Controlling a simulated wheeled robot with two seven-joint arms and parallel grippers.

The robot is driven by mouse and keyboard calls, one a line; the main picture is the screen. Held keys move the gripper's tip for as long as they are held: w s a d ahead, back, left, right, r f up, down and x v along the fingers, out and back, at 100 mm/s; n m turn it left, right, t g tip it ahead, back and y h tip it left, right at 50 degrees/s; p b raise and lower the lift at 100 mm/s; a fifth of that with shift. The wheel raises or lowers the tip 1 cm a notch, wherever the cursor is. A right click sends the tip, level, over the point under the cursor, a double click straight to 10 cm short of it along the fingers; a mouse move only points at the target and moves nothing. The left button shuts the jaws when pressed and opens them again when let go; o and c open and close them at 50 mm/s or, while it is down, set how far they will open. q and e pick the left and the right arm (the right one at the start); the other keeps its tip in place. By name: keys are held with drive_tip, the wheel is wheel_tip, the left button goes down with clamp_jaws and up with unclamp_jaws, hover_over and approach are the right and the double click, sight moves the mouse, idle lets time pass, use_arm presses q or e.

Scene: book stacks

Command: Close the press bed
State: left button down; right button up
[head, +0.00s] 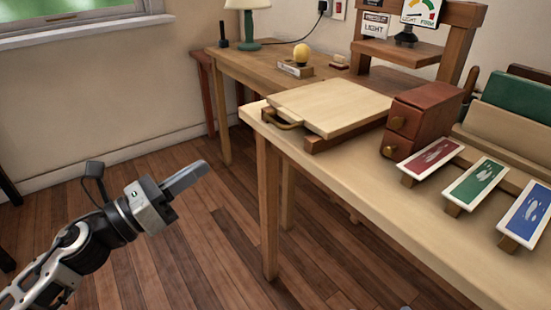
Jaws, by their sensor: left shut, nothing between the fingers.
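The press bed (330,104) is a pale flat wooden board on a darker wooden base on the table. A curved handle (284,121) sits at its left front side. Behind it stands a wooden press frame (457,50) with a dial and a dark knob. My left gripper (203,167) is shut and empty over the floor, to the left of the table and apart from the bed. My right gripper is not in view.
A brown box with drawers (428,115) stands right of the bed. The floor (190,240) left of the table is clear.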

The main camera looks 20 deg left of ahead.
use_arm(q)
drive_tip(key=w+d+r+m+p, duration=0.1)
drive_tip(key=w+d+m, duration=0.1)
drive_tip(key=w+d, duration=0.2)
drive_tip(key=w+d+r+m+g+h+p, duration=0.1)
drive_tip(key=w+d, duration=0.3)
drive_tip(key=w, duration=0.4)
drive_tip(key=shift+d+m+p, duration=0.25)
drive_tip(key=shift+m+p, duration=0.2)
drive_tip(key=shift+m, duration=0.35)
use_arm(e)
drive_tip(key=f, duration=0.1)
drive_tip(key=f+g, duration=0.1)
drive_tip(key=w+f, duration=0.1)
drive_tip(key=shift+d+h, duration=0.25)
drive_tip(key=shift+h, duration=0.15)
use_arm(q)
drive_tip(key=shift+w, duration=0.15)
